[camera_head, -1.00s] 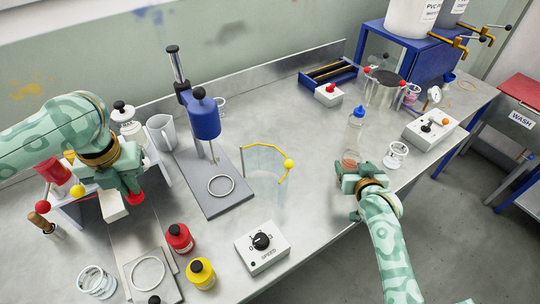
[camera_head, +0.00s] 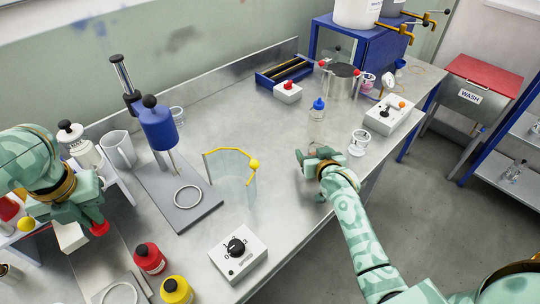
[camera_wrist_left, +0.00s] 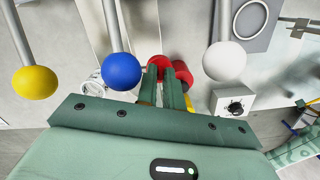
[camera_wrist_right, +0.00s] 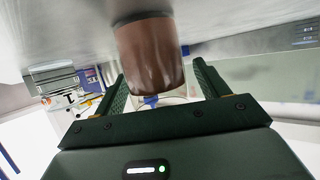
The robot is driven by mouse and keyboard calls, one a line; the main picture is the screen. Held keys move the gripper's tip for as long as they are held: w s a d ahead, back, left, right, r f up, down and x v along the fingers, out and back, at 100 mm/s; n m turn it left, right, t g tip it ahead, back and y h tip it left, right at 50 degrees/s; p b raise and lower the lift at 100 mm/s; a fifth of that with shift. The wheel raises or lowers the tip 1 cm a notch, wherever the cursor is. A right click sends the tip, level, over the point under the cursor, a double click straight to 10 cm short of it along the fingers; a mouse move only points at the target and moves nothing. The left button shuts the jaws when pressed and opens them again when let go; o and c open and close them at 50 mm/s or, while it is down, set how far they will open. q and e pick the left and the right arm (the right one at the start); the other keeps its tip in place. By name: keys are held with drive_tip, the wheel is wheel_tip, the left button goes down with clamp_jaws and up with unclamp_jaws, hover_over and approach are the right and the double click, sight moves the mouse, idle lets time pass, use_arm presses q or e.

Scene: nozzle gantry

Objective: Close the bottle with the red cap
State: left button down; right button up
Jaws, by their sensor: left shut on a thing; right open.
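My left gripper (camera_head: 86,213) is at the left side of the bench, shut on the red cap (camera_head: 99,228). The cap also shows at its fingertips in the left wrist view (camera_wrist_left: 160,62). My right gripper (camera_head: 312,158) is low over the bench at its front edge, just in front of a clear bottle with a blue top (camera_head: 317,125). In the right wrist view its jaws are open toward a brownish-red vessel (camera_wrist_right: 150,58), which appears in the gap between the fingers. I cannot tell how deep it sits between them. The gripper hides this vessel in the head view.
A red bottle (camera_head: 150,261) and a yellow bottle (camera_head: 176,292) stand near the left gripper. The stand with the blue head (camera_head: 158,128), a curved clear shield (camera_head: 232,180) and a speed box (camera_head: 238,256) lie between the arms.

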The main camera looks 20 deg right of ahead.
sight(317, 144)
drive_tip(key=c, duration=1.2)
drive_tip(key=shift+o, duration=0.2)
drive_tip(key=shift+r, duration=0.15)
